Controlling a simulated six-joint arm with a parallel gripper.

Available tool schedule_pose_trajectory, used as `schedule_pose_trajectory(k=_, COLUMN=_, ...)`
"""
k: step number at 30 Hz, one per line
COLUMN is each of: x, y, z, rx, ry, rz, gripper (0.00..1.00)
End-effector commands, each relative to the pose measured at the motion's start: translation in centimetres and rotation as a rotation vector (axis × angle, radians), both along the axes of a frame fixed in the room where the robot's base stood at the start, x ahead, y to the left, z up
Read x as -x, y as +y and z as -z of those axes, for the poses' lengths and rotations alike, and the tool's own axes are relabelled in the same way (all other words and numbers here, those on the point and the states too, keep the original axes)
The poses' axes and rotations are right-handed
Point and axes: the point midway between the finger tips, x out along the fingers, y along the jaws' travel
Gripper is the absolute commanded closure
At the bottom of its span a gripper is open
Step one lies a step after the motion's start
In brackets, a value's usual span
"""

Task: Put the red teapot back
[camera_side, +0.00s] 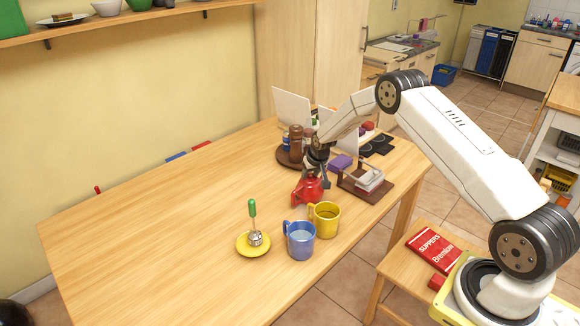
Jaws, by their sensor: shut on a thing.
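The red teapot (307,191) is on or just above the wooden table, behind the yellow mug; I cannot tell whether its base touches the table. My gripper (316,172) reaches down onto the top of the teapot and is shut on it. The fingers and the teapot's top partly hide each other.
A yellow mug (325,220) and a blue mug (300,241) stand in front of the teapot. The table's left is clear.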

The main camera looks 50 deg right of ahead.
Motion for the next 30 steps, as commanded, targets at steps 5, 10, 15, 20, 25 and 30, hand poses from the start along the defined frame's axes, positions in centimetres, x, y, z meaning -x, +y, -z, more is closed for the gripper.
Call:
schedule_pose_trajectory(k=5, x=0.0, y=0.0, z=0.2, rx=0.0, ry=0.0, rz=0.0, gripper=0.45)
schedule_pose_trajectory(k=10, x=0.0, y=0.0, z=0.2, rx=0.0, ry=0.0, rz=0.0, gripper=0.15)
schedule_pose_trajectory(k=15, x=0.0, y=0.0, z=0.2, rx=0.0, ry=0.0, rz=0.0, gripper=0.15)
schedule_pose_trajectory(k=20, x=0.0, y=0.0, z=0.0, rx=0.0, ry=0.0, rz=0.0, gripper=0.15)
schedule_pose_trajectory(k=25, x=0.2, y=0.1, z=-0.6, rx=0.0, ry=-0.001, rz=0.0, gripper=0.15)
schedule_pose_trajectory(k=30, x=0.6, y=0.2, z=-1.8, rx=0.001, ry=-0.002, rz=0.0, gripper=0.15)
